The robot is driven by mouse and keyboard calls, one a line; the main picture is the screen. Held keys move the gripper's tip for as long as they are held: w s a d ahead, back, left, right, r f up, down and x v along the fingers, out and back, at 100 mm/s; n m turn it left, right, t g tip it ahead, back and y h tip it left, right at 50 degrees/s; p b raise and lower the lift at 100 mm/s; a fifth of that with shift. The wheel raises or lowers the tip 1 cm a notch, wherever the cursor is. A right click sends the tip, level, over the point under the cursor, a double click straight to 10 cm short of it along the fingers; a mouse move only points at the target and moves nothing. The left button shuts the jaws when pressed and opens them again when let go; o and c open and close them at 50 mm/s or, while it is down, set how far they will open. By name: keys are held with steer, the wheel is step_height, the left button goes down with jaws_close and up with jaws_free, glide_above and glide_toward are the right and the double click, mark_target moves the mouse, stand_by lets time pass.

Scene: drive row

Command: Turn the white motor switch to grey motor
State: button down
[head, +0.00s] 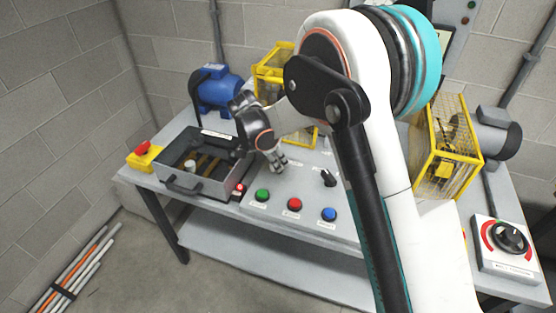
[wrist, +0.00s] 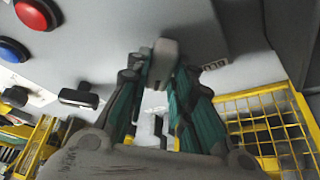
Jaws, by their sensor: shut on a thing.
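The pale grey-white handle of the motor switch (wrist: 165,60) shows in the wrist view between my fingertips, on the grey panel. My gripper (wrist: 160,82) is shut on it, with one teal-and-grey finger on each side. In the head view, my gripper (head: 279,164) points down at the panel (head: 310,197), and its fingers hide the white switch. The grey motor (head: 495,137) stands at the right behind a yellow cage. I cannot tell which marking the handle points to.
A black switch (head: 328,178) sits right of my gripper. Green (head: 262,195), red (head: 294,204) and blue (head: 329,214) buttons line the panel front. An open grey box (head: 184,184), a blue motor (head: 219,91), yellow cages (head: 443,148) and a dial box (head: 507,250) stand around.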

stand_by(0.4)
steer(key=c, duration=1.4)
jaws_free()
steer(key=v, duration=1.2)
